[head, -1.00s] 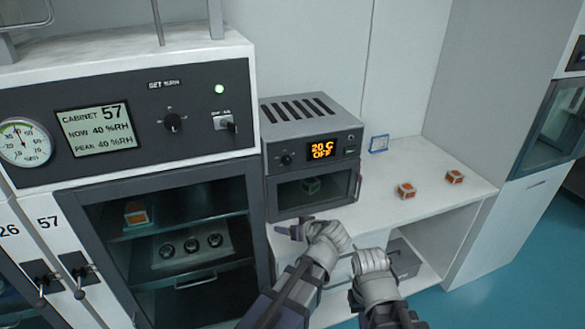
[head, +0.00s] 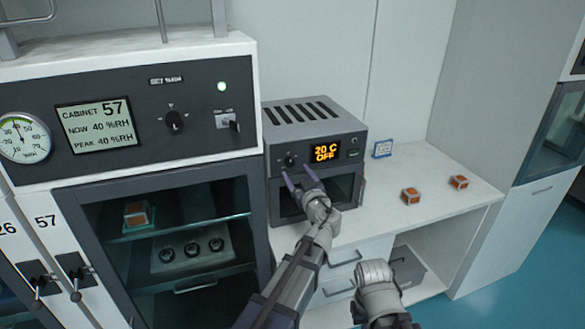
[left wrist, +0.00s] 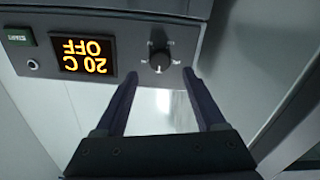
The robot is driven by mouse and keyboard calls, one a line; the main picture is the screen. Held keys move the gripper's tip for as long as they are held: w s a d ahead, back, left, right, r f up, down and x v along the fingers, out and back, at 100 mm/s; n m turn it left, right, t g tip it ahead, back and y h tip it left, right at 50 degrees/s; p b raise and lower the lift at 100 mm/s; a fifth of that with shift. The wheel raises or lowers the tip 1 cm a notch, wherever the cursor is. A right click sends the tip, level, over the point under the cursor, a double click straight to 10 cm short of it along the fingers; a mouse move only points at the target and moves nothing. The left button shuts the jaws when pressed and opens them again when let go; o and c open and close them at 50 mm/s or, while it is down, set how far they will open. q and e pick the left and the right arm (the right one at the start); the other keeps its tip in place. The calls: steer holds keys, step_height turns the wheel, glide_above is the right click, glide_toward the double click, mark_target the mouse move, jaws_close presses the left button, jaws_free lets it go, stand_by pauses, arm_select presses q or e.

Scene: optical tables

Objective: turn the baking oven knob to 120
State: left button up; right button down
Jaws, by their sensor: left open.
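The baking oven (head: 315,115) is a small grey box with top vents on the white counter. Its display (head: 325,151) reads 20 C and OFF. The dark oven knob (head: 290,161) is left of the display; it also shows in the left wrist view (left wrist: 159,61), where the picture is upside down. My left gripper (head: 298,174) is open and empty in front of the oven, just below the knob. In the left wrist view its two fingers (left wrist: 160,80) point at the panel, with the knob between and beyond their tips. My right gripper (head: 375,272) is low in front of the counter; its fingers cannot be made out.
A cabinet (head: 120,185) with its own dial, knob and screen reading 57 stands left of the oven. A small blue-edged card (head: 382,149) and two orange-topped blocks (head: 410,196) (head: 459,182) lie on the counter to the right. The counter's front right is clear.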

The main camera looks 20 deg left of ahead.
mark_target(290, 164)
arm_select(q)
steer(key=shift+x, duration=2.35)
jaws_close()
